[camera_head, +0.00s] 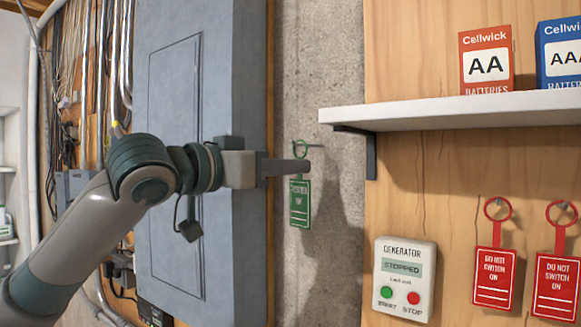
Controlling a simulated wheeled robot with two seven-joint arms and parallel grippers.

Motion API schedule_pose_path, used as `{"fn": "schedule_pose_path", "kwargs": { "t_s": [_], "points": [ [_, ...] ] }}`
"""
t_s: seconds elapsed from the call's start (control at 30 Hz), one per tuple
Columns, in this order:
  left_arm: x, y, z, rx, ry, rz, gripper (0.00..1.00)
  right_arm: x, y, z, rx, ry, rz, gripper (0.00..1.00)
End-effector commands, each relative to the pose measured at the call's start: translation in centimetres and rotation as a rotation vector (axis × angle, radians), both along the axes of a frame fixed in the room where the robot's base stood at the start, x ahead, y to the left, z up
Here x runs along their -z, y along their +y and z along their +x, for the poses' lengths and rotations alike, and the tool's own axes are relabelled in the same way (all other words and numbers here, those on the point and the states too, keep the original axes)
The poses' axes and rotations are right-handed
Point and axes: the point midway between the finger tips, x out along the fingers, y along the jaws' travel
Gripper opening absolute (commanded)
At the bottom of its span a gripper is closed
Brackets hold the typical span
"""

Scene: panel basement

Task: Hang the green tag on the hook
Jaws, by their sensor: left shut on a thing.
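My left gripper (300,167) reaches in from the left and is shut on the green tag (300,204), just below its ring. My right gripper is not in view.
A grey electrical cabinet (215,50) stands left of the concrete strip. A white shelf (450,112) with battery boxes juts out at the right. Below it are a generator panel (404,279) and two red tags (494,277) hanging on the wooden board.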

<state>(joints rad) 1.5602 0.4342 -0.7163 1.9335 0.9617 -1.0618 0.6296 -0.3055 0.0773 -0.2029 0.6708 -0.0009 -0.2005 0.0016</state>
Motion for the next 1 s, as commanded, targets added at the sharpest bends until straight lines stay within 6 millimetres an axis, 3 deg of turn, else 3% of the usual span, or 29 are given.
{"fn": "schedule_pose_path", "kwargs": {
  "t_s": [0.13,0.23,0.67,1.0],
  "points": [
    [0.0,0.0,0.0,0.000,0.000,0.000,0.00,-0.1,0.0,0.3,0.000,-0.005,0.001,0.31],
    [0.0,0.0,0.0,0.000,0.000,0.000,0.28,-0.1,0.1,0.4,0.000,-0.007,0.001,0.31],
    [0.0,0.3,-0.2,-0.001,0.000,0.000,0.28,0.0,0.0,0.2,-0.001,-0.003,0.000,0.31],
    [0.0,3.2,-2.8,-0.002,-0.003,0.000,0.28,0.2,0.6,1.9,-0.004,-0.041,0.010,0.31]
  ]
}}
